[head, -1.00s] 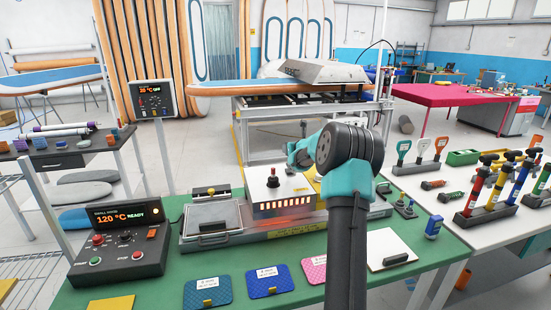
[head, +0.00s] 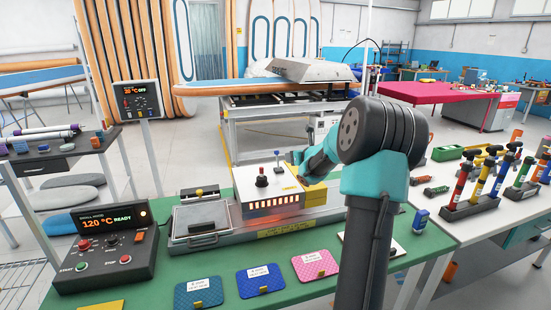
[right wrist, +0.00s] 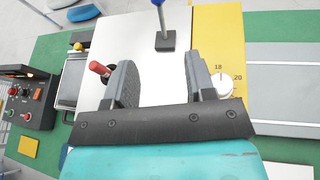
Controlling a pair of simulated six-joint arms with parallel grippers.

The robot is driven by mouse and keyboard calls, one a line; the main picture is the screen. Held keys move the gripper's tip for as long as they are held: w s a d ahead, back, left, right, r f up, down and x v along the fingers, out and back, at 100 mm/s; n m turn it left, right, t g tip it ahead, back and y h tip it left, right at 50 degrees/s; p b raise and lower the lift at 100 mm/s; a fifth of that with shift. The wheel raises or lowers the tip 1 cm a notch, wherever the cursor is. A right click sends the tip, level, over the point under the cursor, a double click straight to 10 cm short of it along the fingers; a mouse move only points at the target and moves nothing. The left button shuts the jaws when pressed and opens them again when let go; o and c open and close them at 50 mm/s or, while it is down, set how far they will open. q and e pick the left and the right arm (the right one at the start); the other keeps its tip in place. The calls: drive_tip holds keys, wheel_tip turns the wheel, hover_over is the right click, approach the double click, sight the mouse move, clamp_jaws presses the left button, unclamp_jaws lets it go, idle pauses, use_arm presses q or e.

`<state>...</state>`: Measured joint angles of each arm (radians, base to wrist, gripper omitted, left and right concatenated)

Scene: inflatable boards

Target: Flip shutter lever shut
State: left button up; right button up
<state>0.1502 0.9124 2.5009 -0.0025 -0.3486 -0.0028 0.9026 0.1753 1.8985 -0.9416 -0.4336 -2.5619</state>
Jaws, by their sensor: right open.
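A white heater box (head: 268,184) with glowing slots along its front stands on a metal bed in the head view. A lever (head: 278,156) with a blue-grey handle stands at the back of its top; it also shows in the right wrist view as a blue handle (right wrist: 157,8) on a dark block. A red-topped knob (head: 261,180) is nearer the front and shows beyond the left finger in the wrist view (right wrist: 98,67). My right gripper (right wrist: 161,62) is open and empty over the white top. Which control is the shutter lever is not labelled. My left gripper is out of view.
A dial (right wrist: 221,86) is close to the right finger, on the yellow panel side. A flat metal press plate (head: 201,219) and a control box reading 120 °C (head: 105,249) lie to the left. Coloured pads (head: 262,281) lie along the front of the green table.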

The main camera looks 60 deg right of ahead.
drive_tip(key=x, duration=1.7)
drive_tip(key=shift+w+f, duration=0.1)
drive_tip(key=shift+w, duration=0.05)
clamp_jaws()
